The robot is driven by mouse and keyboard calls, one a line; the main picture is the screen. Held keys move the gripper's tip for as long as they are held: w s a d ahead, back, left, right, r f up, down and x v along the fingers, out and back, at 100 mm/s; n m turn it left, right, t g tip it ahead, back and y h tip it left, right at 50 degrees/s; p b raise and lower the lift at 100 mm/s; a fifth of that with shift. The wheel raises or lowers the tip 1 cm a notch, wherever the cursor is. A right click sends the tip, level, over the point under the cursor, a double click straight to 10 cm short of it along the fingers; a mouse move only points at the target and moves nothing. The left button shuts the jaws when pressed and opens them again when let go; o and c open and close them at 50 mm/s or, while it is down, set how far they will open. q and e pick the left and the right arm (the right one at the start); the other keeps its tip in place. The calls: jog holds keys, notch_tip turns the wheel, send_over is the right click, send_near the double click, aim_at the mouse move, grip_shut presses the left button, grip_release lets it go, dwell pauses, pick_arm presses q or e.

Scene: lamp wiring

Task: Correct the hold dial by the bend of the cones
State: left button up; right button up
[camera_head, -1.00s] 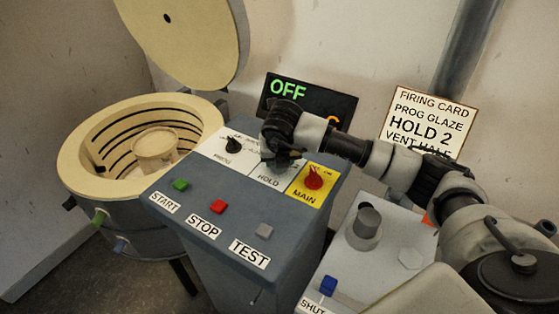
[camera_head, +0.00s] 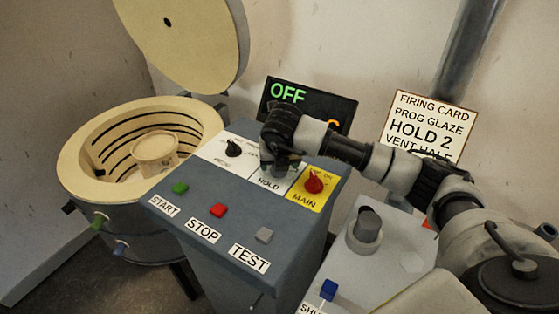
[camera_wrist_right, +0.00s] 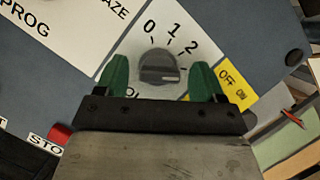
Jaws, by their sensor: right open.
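The hold dial (camera_wrist_right: 160,68) is a dark grey knob on a white plate marked 0, 1 and 2. Which mark it points to I cannot tell for sure. My right gripper (camera_wrist_right: 160,80) is open, with one green finger on each side of the dial; contact is not clear. In the head view my right gripper (camera_head: 278,165) covers the dial above the HOLD label (camera_head: 268,183). The open kiln (camera_head: 80,160) holds a pale round piece (camera_head: 155,152); I cannot make out any cones. My left gripper is out of view.
The panel has a black PROG dial (camera_head: 234,149), a red MAIN switch (camera_head: 314,183) and START (camera_head: 180,188), STOP (camera_head: 218,210) and TEST (camera_head: 264,235) buttons. The display (camera_head: 290,92) reads OFF. The firing card (camera_head: 428,128) says HOLD 2.

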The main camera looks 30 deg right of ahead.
jog(key=b+v, duration=0.1)
jog(key=v, duration=0.9)
jog(key=shift+r+b, duration=0.3)
jog(key=shift+b, duration=0.1)
jog(key=shift+s, duration=0.15)
